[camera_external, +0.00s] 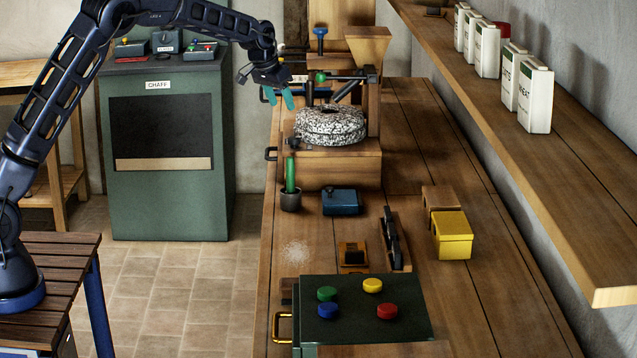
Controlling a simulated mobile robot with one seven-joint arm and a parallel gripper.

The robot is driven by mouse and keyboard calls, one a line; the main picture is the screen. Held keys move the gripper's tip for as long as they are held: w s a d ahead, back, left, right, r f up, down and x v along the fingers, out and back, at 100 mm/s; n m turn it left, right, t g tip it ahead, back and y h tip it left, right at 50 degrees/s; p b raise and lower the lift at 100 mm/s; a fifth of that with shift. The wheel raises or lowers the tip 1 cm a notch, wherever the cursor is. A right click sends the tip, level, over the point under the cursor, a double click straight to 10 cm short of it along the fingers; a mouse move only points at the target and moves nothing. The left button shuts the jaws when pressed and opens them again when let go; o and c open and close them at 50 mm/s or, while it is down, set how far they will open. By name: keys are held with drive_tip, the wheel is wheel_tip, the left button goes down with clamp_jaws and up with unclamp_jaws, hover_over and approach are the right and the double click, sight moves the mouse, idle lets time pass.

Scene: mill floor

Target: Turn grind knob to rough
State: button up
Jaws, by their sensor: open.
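The mill (335,168) is a wooden block on the long bench with speckled round millstones (330,124) on it. A blue knob (320,32) stands high on its upright, and a green knob (320,77) sits above the stones. A small dark knob (294,143) shows at the front left of the stones. No lettering tells which is the grind knob or where rough lies. My gripper (280,99) is open and empty, its teal fingers pointing down just left of and above the stones. The gripper body and wrist partly hide the mill's left side.
A pot with a green handle (290,199) and a blue box (341,201) stand in front of the mill. A green panel with coloured buttons (340,336) and a yellow box (452,236) are nearer. Cartons (536,100) line the right shelf. A green chaff cabinet (165,205) stands left.

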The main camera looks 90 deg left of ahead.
sight(294, 138)
drive_tip(key=a+x, duration=0.1)
drive_tip(key=x, duration=0.3)
drive_tip(key=a+x, duration=0.1)
drive_tip(key=x, duration=0.4)
drive_tip(key=a+x, duration=0.1)
drive_tip(key=x, duration=0.3)
drive_tip(key=shift+s+a, duration=0.1)
drive_tip(key=shift+s, duration=0.2)
drive_tip(key=c, duration=1)
